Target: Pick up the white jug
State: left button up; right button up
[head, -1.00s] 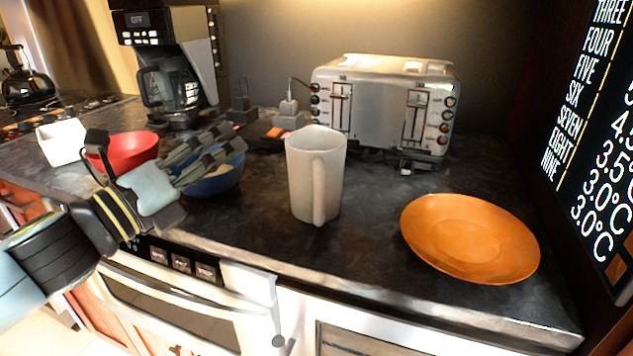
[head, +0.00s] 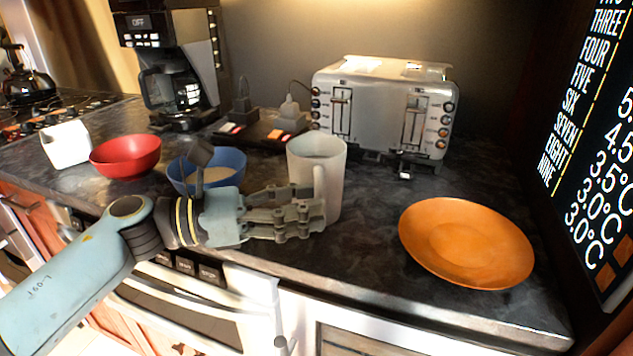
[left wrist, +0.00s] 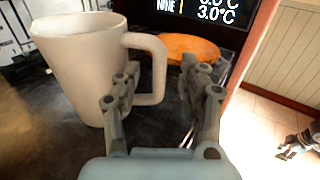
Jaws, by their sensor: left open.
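The white jug (head: 318,160) stands upright on the dark counter, in front of the toaster, with its handle toward the counter's front edge. My left gripper (head: 312,214) reaches in from the left, low in front of the jug, and overlaps its lower part in the head view. In the left wrist view the jug (left wrist: 88,65) is at the left, and its handle (left wrist: 158,70) lies just ahead of the open fingers of my gripper (left wrist: 170,88). The fingers are apart and hold nothing. Whether a finger touches the handle, I cannot tell.
An orange plate (head: 467,242) lies right of the jug. The toaster (head: 383,105) stands behind it. A blue bowl (head: 225,165), a red bowl (head: 125,156) and a white container (head: 66,144) are at the left. A dark screen (head: 600,130) stands at the right edge.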

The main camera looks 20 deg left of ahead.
pick_arm(q)
jog(key=x, duration=0.3)
jog(key=shift+a, duration=0.1)
grip_shut()
dwell(0.4)
